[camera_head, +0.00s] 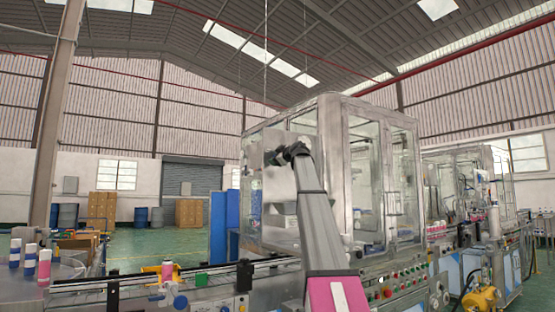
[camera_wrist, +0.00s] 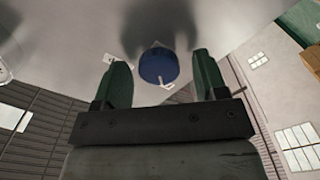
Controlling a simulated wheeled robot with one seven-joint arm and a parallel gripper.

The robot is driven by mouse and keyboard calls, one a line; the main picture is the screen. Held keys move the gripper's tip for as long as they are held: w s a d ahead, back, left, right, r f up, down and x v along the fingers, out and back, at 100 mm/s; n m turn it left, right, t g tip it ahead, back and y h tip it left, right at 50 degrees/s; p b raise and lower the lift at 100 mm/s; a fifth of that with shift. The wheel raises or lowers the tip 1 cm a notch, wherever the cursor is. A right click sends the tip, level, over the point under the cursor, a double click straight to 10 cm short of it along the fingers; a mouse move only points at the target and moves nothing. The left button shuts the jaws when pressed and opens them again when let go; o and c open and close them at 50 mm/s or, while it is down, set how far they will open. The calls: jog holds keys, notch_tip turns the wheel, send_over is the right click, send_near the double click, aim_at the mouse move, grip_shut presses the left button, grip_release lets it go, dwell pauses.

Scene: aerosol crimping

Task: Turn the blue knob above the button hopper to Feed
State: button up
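The blue knob (camera_wrist: 158,64) is on a smooth grey metal surface in the wrist view, with a small white pointer at its lower edge. My gripper (camera_wrist: 160,78) is open, with one green finger on each side of the knob and a visible gap to both. I cannot tell how deep the fingertips reach around it. In the head view my arm extends up to the hopper (camera_head: 282,182) on the glass-walled machine; the knob is hidden there.
The glass-walled machine (camera_head: 335,115) stands close around my arm. A conveyor (camera_head: 130,285) with coloured cans runs at the lower left. A panel of coloured buttons (camera_head: 400,287) lies right of my arm. A second machine (camera_head: 462,165) stands farther right.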

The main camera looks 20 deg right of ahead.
jog(key=shift+s, duration=0.1)
jog(key=v, duration=1)
jog(key=shift+s, duration=0.3)
jog(key=shift+d, duration=0.1)
